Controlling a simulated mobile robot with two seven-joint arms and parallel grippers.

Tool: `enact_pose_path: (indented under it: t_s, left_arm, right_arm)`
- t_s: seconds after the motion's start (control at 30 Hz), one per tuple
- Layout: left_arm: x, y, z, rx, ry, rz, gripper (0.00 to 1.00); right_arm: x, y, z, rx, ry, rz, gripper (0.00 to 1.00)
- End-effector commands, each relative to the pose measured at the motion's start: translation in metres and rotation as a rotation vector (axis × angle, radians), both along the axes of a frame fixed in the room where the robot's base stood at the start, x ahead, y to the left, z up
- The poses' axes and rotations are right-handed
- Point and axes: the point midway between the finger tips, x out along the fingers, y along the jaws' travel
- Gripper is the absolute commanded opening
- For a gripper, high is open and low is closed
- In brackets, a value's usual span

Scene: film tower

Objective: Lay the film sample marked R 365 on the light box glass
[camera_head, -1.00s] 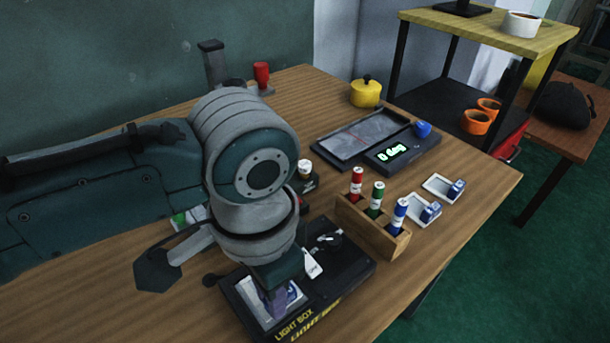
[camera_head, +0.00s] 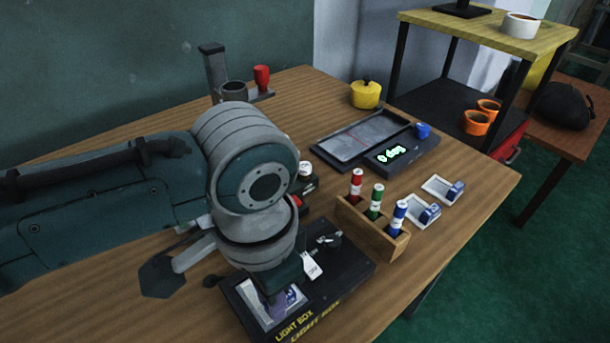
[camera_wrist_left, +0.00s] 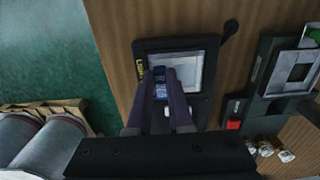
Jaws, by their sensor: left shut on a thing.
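My left gripper (camera_head: 276,304) is over the glass of the light box (camera_head: 300,328), pointing down. It is shut on a small blue and white film sample (camera_head: 292,295). The sample also shows between the fingers in the left wrist view (camera_wrist_left: 160,86), at the left part of the pale glass (camera_wrist_left: 193,72). I cannot read its marking, nor tell whether it touches the glass. In the head view my arm and gripper hide part of the glass. My right gripper is in neither view.
A wooden rack (camera_head: 372,228) with red, green and blue canisters stands right of the light box. Two small white trays (camera_head: 436,185) with blue items lie beyond it. A device with a green display (camera_head: 392,155) and a yellow pot (camera_head: 366,94) are farther back.

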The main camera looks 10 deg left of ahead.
Motion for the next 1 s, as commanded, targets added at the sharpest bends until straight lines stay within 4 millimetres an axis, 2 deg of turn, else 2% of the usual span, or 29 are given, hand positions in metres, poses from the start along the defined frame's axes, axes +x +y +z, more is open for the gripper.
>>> enact_pose_path:
  t_s: [0.13, 0.17, 0.43, 0.63, 0.93, 1.0]
  left_arm:
    - [-0.0001, -0.0002, 0.0, 0.0, 0.0, 0.0, 0.0]
    - [0.0, -0.0002, 0.0, 0.0, 0.0, 0.0, 0.22]
    - [-0.0001, -0.0002, 0.0, 0.0, 0.0, -0.001, 0.52]
    - [-0.0001, -0.0002, 0.0, 0.0, 0.0, -0.001, 0.55]
    - [-0.0001, -0.0002, 0.0, 0.0, 0.0, -0.001, 0.88]
    - [-0.0001, -0.0002, 0.0, 0.0, 0.0, -0.001, 0.89]
  right_arm:
    - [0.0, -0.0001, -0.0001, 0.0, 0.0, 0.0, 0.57]
    - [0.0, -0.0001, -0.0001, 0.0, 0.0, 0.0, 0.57]
    - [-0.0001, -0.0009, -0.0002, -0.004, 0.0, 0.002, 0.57]
    - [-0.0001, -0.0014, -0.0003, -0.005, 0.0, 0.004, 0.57]
    - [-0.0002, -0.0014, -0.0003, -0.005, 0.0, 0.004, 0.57]
    - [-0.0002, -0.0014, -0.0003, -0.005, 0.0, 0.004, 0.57]
